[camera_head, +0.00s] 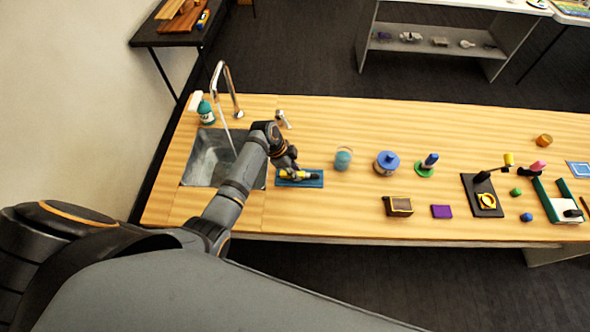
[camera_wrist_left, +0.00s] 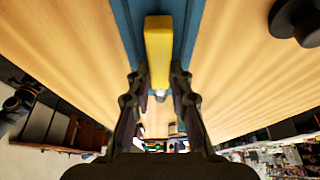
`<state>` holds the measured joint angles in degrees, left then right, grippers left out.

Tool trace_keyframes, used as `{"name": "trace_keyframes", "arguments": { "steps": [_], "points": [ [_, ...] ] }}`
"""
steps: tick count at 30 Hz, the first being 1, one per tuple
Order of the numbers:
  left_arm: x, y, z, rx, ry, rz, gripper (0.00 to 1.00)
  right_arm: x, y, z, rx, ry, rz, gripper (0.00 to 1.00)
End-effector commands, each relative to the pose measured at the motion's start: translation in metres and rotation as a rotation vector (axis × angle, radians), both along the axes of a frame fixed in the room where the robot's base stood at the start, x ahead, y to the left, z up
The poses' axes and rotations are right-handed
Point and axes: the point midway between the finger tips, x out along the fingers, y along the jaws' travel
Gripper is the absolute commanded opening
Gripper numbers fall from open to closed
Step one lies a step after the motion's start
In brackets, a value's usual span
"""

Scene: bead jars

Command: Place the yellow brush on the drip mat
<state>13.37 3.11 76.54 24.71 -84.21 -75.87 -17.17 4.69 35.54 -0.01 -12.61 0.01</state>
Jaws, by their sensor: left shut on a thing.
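The yellow brush (camera_wrist_left: 158,52) is between the fingers of my left gripper (camera_wrist_left: 159,88), which is shut on it. In the head view the brush (camera_head: 290,174) shows as a small yellow piece at the gripper's tip. The drip mat (camera_head: 313,182) is a flat blue rectangle just right of the sink. The brush lies over the mat, lengthwise along it; the mat also shows in the left wrist view (camera_wrist_left: 190,30) on both sides of the brush. I cannot tell whether the brush touches the mat. My right gripper is not in view.
The sink (camera_head: 205,160) with a tall tap (camera_head: 227,90) is left of the mat. A green bottle (camera_head: 206,112) stands behind it. A jar (camera_head: 343,158) and a blue-lidded jar (camera_head: 386,163) stand right of the mat. Bare wood lies in front of the mat.

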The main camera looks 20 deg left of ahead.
Motion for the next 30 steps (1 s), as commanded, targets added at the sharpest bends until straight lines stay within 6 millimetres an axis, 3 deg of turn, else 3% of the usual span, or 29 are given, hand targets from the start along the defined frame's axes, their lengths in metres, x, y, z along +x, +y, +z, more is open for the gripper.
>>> {"name": "trace_keyframes", "arguments": {
  "steps": [6, 7, 12, 23, 30],
  "points": [
    [0.000, 0.000, -0.004, 0.000, 0.000, 0.001, 0.00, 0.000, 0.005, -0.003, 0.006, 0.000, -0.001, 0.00],
    [0.000, 0.000, -0.004, 0.000, 0.000, 0.001, 0.21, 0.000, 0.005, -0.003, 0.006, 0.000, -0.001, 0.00],
    [0.000, 0.000, -0.003, 0.000, 0.001, 0.001, 0.42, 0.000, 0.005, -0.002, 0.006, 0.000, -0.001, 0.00],
    [0.000, 0.002, 0.004, 0.001, -0.001, 0.000, 0.42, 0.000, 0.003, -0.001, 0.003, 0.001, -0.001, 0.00],
    [-0.005, 0.022, 0.050, 0.003, -0.004, 0.001, 0.42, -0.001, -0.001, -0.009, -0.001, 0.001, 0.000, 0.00]
  ]
}}
